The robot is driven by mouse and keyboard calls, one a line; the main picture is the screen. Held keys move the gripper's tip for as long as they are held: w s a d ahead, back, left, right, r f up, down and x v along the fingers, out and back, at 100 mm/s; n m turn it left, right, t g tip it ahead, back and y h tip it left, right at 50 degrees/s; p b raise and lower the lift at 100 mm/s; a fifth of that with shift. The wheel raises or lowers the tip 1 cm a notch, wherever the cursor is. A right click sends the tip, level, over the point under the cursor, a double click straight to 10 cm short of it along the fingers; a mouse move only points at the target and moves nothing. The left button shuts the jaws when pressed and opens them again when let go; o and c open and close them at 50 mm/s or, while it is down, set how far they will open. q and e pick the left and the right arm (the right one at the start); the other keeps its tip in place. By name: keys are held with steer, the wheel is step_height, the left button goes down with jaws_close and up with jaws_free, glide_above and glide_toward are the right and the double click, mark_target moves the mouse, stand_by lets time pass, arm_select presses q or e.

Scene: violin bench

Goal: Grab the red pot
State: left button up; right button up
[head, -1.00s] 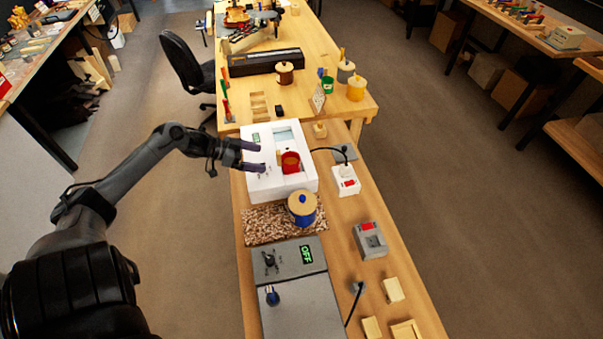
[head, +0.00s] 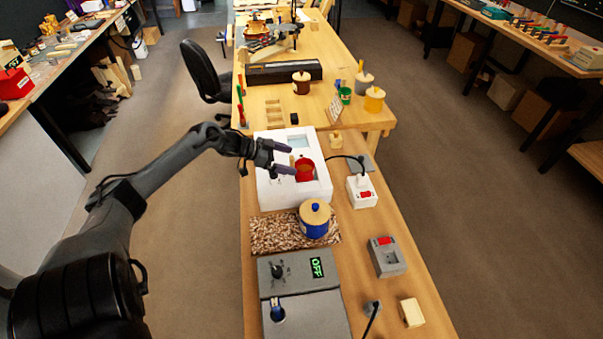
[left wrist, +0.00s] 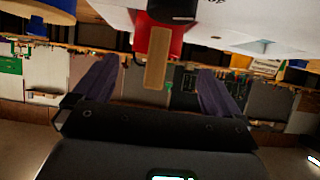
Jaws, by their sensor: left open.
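The red pot (head: 305,171) sits in the white box-like unit (head: 287,200) on the bench. It also shows in the left wrist view (left wrist: 170,42), with a tan wooden handle (left wrist: 155,72) pointing between my fingers. My left gripper (head: 287,159) is open and empty, just left of the pot, its two fingers pointing toward it. In the left wrist view the fingers (left wrist: 158,88) stand apart, one on each side of the handle's line. I cannot tell whether they touch it. My right gripper is not in view.
A blue pot with a tan lid (head: 314,221) stands on the speckled mat (head: 270,236) in front of the white unit. A grey control box reading OFF (head: 297,269) is nearer. A white switch box (head: 361,190) with a cable is to the right.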

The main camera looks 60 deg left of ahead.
mark_target(298, 164)
arm_select(q)
steer(key=x, duration=0.1)
steer(key=b+x, duration=0.1)
steer(key=x, duration=0.1)
steer(key=shift+d+f, duration=0.25)
steer(key=shift+f, duration=0.1)
steer(key=shift+w+d+f, duration=0.25)
steer(key=shift+w+f, duration=0.05)
steer(key=shift+w, duration=0.25)
steer(key=shift+c, duration=0.2)
steer(key=c, duration=1.3)
steer(key=shift+r, duration=0.15)
